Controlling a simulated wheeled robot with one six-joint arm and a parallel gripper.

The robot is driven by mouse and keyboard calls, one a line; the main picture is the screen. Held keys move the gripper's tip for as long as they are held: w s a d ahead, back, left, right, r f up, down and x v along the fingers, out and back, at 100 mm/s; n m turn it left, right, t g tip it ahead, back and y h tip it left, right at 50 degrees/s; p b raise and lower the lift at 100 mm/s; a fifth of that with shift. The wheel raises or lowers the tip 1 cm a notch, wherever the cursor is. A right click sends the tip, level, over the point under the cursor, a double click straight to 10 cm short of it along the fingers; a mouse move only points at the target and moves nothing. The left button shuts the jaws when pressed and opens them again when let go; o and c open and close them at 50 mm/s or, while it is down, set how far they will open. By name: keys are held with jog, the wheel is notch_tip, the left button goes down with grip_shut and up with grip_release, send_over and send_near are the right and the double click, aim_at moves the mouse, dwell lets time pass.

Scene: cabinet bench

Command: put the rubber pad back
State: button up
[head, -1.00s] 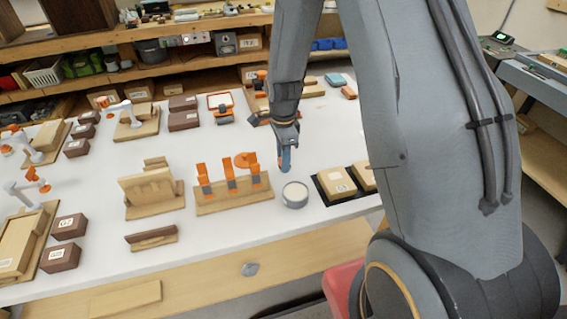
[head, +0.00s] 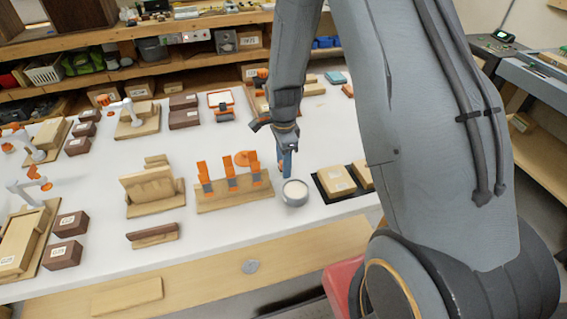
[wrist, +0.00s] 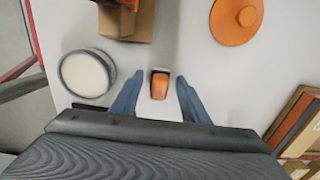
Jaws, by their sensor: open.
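A small orange and dark grey block (wrist: 159,86) lies on the white bench top, between the fingertips of my gripper (wrist: 159,78) in the wrist view. I cannot tell for sure whether it is the rubber pad. My gripper is open, one blue finger on each side of the block, with visible gaps. In the head view my gripper (head: 287,163) is low over the bench and partly hides the block. A round grey dish with a pale top (head: 295,193) stands just in front of it; it also shows in the wrist view (wrist: 88,75).
A wooden stand (head: 235,196) with upright orange-and-grey pieces is left of my gripper. An orange disc with a knob (wrist: 237,18) lies near it. A black tray (head: 322,188) with wooden boxes is to the right. Bench front-left has some clear white surface.

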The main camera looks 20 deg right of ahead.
notch_tip(320, 180, up, 11)
jog(key=b, duration=0.3)
jog(key=s+r+n, duration=0.2)
jog(key=s+n, duration=0.6)
jog(key=n, duration=0.1)
jog(key=s+r+n+t, duration=0.1)
jog(key=s+r+n, duration=0.1)
jog(key=s+n, duration=0.7)
jog(key=shift+s, duration=0.15)
